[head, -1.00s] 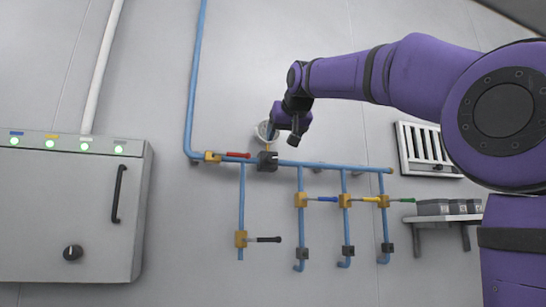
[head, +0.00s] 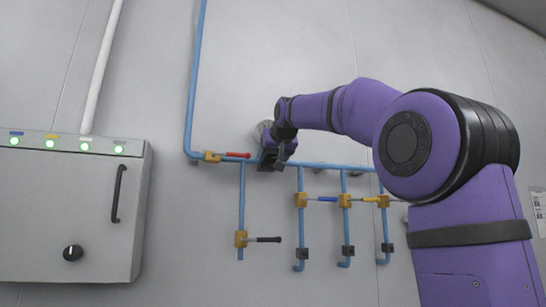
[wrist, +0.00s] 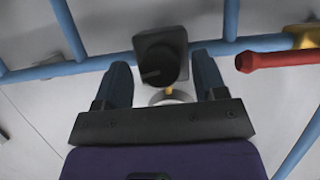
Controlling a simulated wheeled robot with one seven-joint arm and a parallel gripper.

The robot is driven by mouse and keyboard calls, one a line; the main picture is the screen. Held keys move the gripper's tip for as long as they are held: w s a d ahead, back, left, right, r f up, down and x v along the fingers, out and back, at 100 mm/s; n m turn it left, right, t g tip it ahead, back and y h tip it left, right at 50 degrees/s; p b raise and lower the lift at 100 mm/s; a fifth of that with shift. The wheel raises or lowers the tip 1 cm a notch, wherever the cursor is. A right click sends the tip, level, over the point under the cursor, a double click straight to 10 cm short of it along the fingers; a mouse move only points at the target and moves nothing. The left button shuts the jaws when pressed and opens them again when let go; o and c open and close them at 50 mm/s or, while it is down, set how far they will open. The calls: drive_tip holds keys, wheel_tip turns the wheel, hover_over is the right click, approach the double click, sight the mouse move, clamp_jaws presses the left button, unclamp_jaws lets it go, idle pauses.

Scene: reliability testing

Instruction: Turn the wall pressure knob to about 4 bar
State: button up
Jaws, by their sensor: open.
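The pressure knob is a dark round cap on a dark square block on the blue pipe. In the wrist view the knob (wrist: 158,70) sits between the two fingers of my open gripper (wrist: 160,80), with a gap on each side. In the head view my gripper (head: 278,152) is at the block (head: 266,165) and hides most of it. The gauge (head: 264,130) is a pale disc behind my gripper, mostly covered. Its rim (wrist: 170,96) shows in the wrist view, but its reading is not visible.
A red-handled valve (head: 238,155) is just left of the block on the blue pipe. More valves with blue (head: 322,199), yellow (head: 370,199) and black (head: 265,239) handles are lower down. A grey cabinet (head: 60,215) stands at left.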

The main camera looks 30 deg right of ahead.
drive_tip(key=shift+c, duration=0.2)
drive_tip(key=c, duration=0.9)
drive_tip(key=shift+y, duration=0.3)
drive_tip(key=m+y, duration=0.1)
drive_tip(key=m, duration=0.1)
drive_tip(key=shift+d+m+t, duration=0.15)
drive_tip(key=shift+m+t, duration=0.15)
drive_tip(key=shift+m, duration=0.1)
drive_tip(key=shift+d+f+m+t+y, duration=0.1)
drive_tip(key=shift+m+t+y, duration=0.3)
drive_tip(key=shift+m+y, duration=0.65)
drive_tip(key=m+t+y, duration=0.1)
drive_tip(key=m, duration=0.2)
drive_tip(key=shift+f+m, duration=0.1)
drive_tip(key=shift+m, duration=0.15)
drive_tip(key=shift+f+m+t+y, duration=0.1)
drive_tip(key=shift+m+t+y, duration=0.6)
drive_tip(key=shift+m, duration=0.7)
